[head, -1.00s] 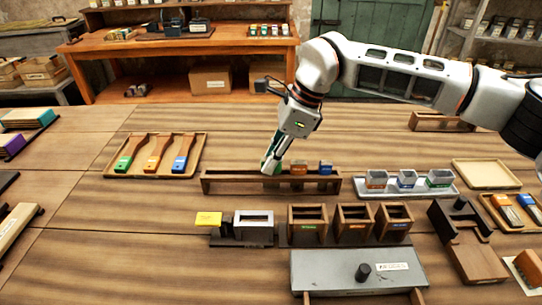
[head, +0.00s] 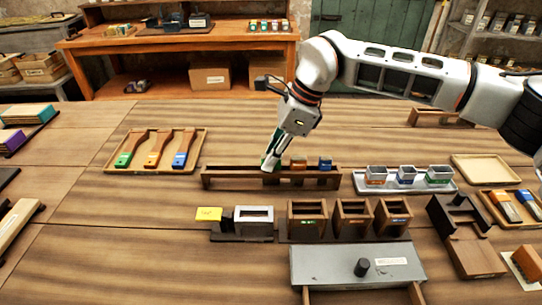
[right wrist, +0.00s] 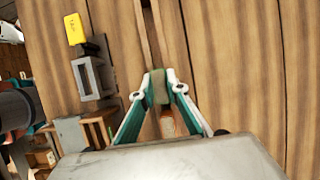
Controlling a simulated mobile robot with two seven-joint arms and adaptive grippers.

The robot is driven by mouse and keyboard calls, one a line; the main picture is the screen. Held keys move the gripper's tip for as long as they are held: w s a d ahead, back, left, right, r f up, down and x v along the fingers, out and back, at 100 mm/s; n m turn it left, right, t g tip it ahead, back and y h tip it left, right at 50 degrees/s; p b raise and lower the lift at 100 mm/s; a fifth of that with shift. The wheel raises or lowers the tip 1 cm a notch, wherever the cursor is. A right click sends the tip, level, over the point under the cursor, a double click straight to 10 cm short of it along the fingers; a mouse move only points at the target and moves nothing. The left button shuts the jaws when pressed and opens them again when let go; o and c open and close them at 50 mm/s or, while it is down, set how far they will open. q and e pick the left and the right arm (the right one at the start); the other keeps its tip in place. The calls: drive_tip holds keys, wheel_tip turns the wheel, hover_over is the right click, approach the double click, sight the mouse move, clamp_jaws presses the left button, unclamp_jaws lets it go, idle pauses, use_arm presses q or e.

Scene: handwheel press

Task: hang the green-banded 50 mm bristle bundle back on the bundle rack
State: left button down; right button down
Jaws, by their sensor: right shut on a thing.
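The bundle rack (head: 225,180) is a long brown wooden frame in the middle of the table. An orange-banded bundle (head: 299,162) and a blue-banded bundle (head: 325,164) hang in its right half. My right gripper (head: 269,164) points down at the rack, left of the orange-banded bundle. In the right wrist view its two fingers (right wrist: 160,88) are shut on the green-banded bundle (right wrist: 160,86), over the rack. An orange-banded bundle (right wrist: 167,124) shows just behind it. The fingers hide most of the held bundle in the head view, so I cannot tell whether it rests on the rack.
A yellow block (head: 208,214) and a grey open frame (head: 253,214) stand in front of the rack, beside several wooden boxes (head: 307,221). A tray of brushes (head: 116,168) lies left. A tray of metal ferrules (head: 450,188) lies right. Bare table surrounds the rack's left end.

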drive_tip(key=c, duration=1.9)
unclamp_jaws()
drive_tip(key=v, duration=1.2)
